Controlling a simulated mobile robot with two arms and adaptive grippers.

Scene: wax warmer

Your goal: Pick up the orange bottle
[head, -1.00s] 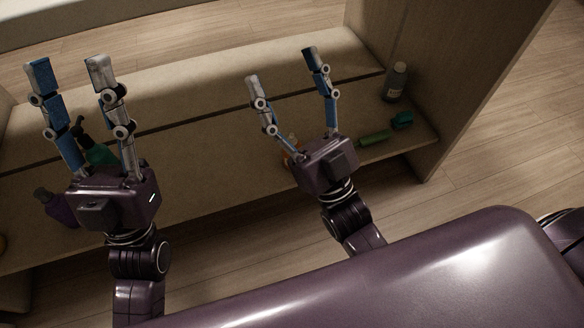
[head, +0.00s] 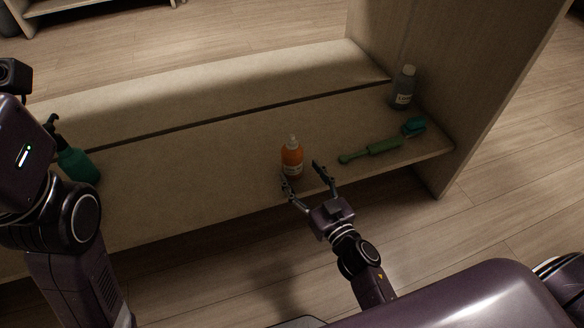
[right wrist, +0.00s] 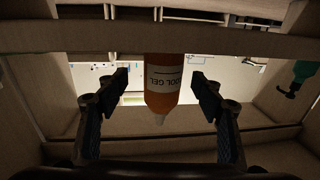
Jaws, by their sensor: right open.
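The orange bottle (head: 292,160), with a pale tip and a white label, stands upright on the shelf in the head view. My right gripper (head: 302,173) is open and empty at the shelf's front edge, just in front of and slightly right of the bottle. In the right wrist view the bottle (right wrist: 163,85) appears upside down, between the two open fingers (right wrist: 160,85) in the picture and apart from both. My left arm is at the left edge of the head view; its fingers are out of the frame.
On the shelf (head: 200,175), a green pump bottle (head: 77,163) stands at the left. A green brush (head: 385,144) lies right of the orange bottle, and a grey bottle (head: 403,88) stands by the side panel (head: 450,90). The shelf between the pump and orange bottles is clear.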

